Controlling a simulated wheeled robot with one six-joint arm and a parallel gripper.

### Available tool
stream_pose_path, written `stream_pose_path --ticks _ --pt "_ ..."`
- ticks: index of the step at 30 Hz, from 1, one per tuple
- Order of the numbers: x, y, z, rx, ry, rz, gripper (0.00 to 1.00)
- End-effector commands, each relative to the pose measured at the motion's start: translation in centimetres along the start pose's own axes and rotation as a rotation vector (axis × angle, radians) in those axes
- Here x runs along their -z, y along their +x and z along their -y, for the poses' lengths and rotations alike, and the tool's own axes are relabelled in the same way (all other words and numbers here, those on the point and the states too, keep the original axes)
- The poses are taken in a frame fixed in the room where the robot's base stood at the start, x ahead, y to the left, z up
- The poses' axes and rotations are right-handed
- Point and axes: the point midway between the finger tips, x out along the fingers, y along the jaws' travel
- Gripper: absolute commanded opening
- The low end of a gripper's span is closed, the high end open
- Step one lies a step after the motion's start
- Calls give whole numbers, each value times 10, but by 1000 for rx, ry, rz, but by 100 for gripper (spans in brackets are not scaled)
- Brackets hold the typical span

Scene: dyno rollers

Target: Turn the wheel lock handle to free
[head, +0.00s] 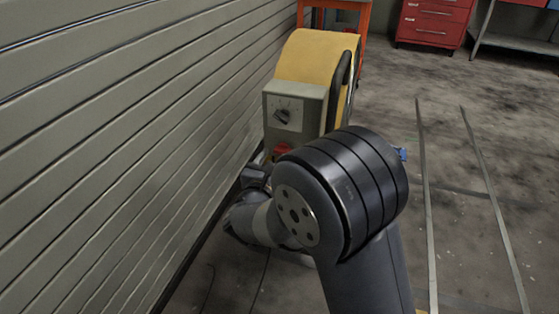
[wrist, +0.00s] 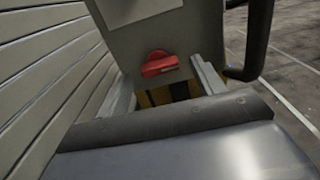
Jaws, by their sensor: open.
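The red handle (wrist: 158,64) sits low on the grey panel (wrist: 190,30) of the yellow machine and lies roughly horizontal in the wrist view. In the head view the red handle (head: 282,149) shows only in part above my arm. My gripper (wrist: 163,86) is open, with one pale finger at each side, and nothing is between them. The handle shows just past the fingertips, between them in the picture; I cannot tell the exact gap. In the head view my gripper is mostly hidden behind my own arm.
A dial with a black knob (head: 284,116) is on the panel above the handle. A slatted wall (head: 130,120) runs close along the left. A black bar (wrist: 258,40) is at the machine's right. Open floor (head: 465,180) lies to the right; a red cabinet (head: 433,22) stands behind.

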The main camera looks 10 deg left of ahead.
Motion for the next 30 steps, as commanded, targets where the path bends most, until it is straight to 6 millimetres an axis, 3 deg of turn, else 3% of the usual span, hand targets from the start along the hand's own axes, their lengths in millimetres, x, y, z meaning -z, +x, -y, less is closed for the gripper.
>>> stream_pose_path --ticks 4,13,30 --pt "1 10 1 1 1 0 65" --pt "0 12 0 0 0 0 64" --pt "0 11 0 0 0 0 20"
